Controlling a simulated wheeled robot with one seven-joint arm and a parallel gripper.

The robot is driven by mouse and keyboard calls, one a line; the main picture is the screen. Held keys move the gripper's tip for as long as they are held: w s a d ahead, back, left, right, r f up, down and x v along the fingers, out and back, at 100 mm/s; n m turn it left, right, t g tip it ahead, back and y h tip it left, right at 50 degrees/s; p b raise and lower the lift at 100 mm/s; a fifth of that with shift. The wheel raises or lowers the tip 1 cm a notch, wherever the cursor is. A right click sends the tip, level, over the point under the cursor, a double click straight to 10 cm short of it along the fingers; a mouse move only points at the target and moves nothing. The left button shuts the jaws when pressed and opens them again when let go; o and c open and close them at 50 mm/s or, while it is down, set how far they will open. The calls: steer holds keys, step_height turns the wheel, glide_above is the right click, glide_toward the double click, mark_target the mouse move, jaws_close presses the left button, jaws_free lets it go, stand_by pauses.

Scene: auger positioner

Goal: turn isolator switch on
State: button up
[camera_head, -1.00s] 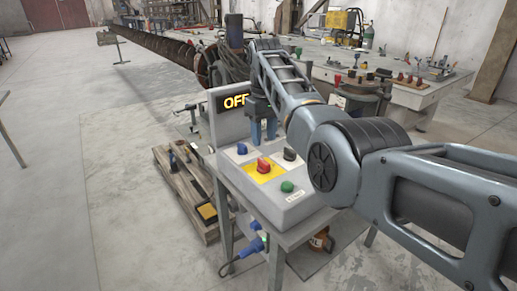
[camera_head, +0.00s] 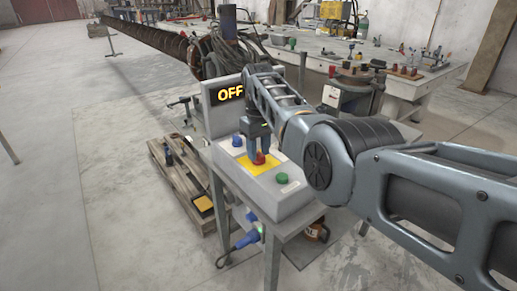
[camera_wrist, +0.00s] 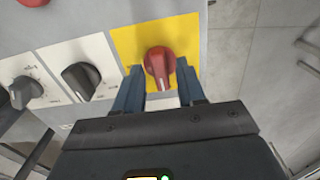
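The isolator switch is a red rotary knob (camera_wrist: 159,66) on a yellow plate (camera_wrist: 124,42), in the upper middle of the wrist view. In the head view the red knob (camera_head: 259,158) shows on the yellow plate of the grey control box (camera_head: 292,200), partly behind my fingers. My gripper (camera_wrist: 160,82) is open, with one blue finger on each side of the knob. A gap shows between each finger and the knob. The display (camera_head: 229,94) on the box reads OFF in yellow letters.
A blue knob (camera_head: 237,141) and a green button (camera_head: 282,178) are on the same box. Two dark rotary knobs show in the wrist view, the nearer one (camera_wrist: 81,80) left of the yellow plate. A pallet (camera_head: 187,183) lies on the floor at left.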

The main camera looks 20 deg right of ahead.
jaws_close()
steer(key=shift+m, duration=0.4)
steer(key=m, duration=1.7)
steer(key=shift+b, duration=0.4)
stand_by(0.4)
